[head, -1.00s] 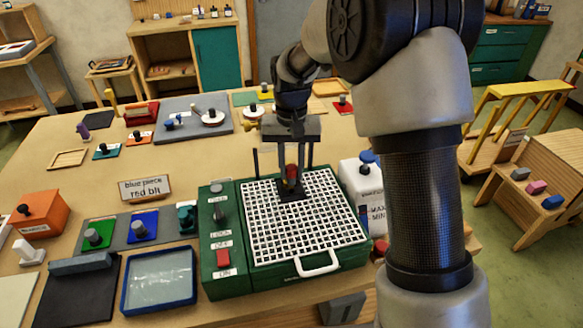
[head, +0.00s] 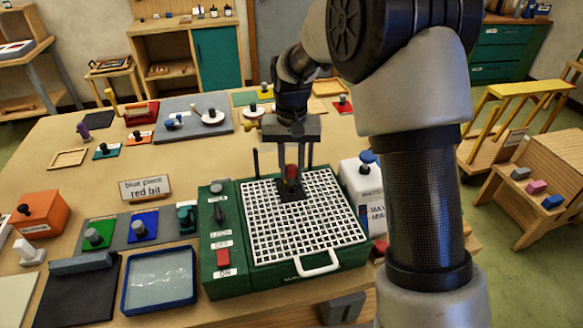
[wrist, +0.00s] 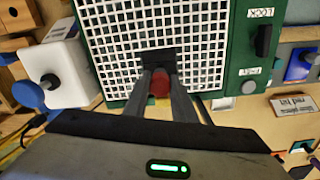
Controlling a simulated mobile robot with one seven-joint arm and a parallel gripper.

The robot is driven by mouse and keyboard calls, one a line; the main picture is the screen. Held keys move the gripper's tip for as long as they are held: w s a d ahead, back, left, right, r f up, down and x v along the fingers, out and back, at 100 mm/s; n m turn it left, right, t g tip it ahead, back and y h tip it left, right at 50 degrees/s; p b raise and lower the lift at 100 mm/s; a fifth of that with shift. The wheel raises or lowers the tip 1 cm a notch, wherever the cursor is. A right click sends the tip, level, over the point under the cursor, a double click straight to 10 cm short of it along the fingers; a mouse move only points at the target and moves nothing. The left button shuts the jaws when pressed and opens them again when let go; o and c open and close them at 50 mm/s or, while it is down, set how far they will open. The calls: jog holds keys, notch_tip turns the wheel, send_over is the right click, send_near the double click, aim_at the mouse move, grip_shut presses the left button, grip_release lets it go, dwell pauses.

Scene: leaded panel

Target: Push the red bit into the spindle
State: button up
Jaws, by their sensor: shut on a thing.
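The red bit (head: 291,172) is upright between the fingers of my gripper (head: 294,170), which points straight down and is shut on it. The red bit also shows in the wrist view (wrist: 160,83), between the fingertips. Just below it is a black block (head: 291,193) at the back edge of the white grid on the green machine (head: 224,284). The spindle itself is hidden from me. I cannot tell whether the bit's lower end is inside it.
A white bottle-like container (head: 361,195) with a blue knob stands right of the machine. A blue-rimmed water tray (head: 126,306) lies to its left. A sign reading "blue piece, red bit" (head: 146,188) stands behind the tray. Tabletop left of the gripper is partly free.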

aim_at(292, 177)
jog(key=shift+f+b, duration=1.05)
jog(key=shift+f, duration=0.6)
jog(key=o, duration=1.1)
jog(key=shift+r, duration=0.15)
notch_tip(292, 177, up, 17)
jog(key=shift+r, duration=0.1)
